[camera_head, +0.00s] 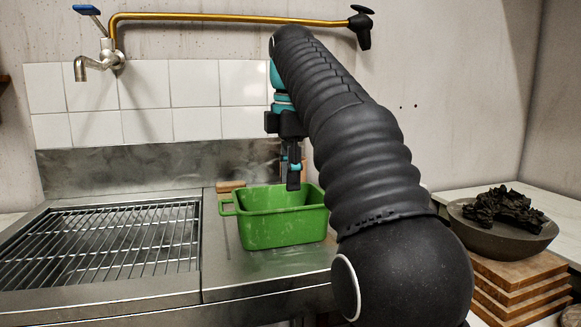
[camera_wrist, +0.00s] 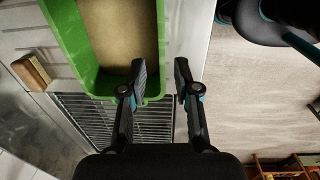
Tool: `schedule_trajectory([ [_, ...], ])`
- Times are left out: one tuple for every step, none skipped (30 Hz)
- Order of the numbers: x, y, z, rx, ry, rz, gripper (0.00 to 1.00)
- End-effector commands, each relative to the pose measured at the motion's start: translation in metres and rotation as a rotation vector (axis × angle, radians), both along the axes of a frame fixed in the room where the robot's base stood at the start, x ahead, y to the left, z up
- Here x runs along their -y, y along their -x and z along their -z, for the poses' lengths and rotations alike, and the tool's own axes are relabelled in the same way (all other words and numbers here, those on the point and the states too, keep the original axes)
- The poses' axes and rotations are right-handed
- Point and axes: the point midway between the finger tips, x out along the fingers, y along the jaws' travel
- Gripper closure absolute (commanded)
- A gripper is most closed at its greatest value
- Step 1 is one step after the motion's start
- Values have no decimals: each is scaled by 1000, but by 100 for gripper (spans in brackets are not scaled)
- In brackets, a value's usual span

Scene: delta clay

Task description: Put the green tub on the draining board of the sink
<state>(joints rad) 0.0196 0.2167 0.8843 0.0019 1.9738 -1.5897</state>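The green tub (camera_head: 283,228) stands upright on the flat steel surface (camera_head: 262,266) of the sink unit, to the right of the wire grille (camera_head: 105,243). It looks empty, with a brownish floor in the wrist view (camera_wrist: 118,35). My gripper (camera_head: 292,186) points down at the tub's far right part. In the wrist view my gripper (camera_wrist: 160,82) is open, with a gap between its fingers. The tub's side rim lies between them in the picture, one finger over the inside and the other beyond the outside. Whether either finger touches the wall is unclear.
A small wooden block (camera_head: 231,186) lies behind the tub; it also shows in the wrist view (camera_wrist: 32,72). A brass pipe with a tap (camera_head: 97,66) runs along the wall. A dark bowl (camera_head: 500,236) sits on stacked wooden boards (camera_head: 520,284) at the right.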

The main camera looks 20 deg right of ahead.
Motion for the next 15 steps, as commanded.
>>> schedule_trajectory([
  [0, 0, -3, 1, 0, 0, 69],
  [0, 0, -4, 0, 0, 0, 69],
  [0, 0, -5, 0, 0, 0, 69],
  [0, 1, -6, 1, 0, 0, 69],
  [0, 1, -7, 1, 0, 0, 69],
  [0, 1, -7, 1, 0, 0, 69],
  [0, 1, -7, 0, 0, 0, 69],
  [0, 1, -8, 0, 0, 0, 69],
  [0, 1, -8, 0, 0, 0, 69],
  [0, 1, -8, 0, 0, 0, 69],
  [0, 1, -8, 0, 0, 0, 69],
  [0, 1, -8, 0, 0, 0, 69],
  [0, 1, -8, 1, 0, 2, 69],
  [0, 2, -7, 2, 0, 5, 69],
  [0, 3, -7, 4, -1, 16, 69],
])
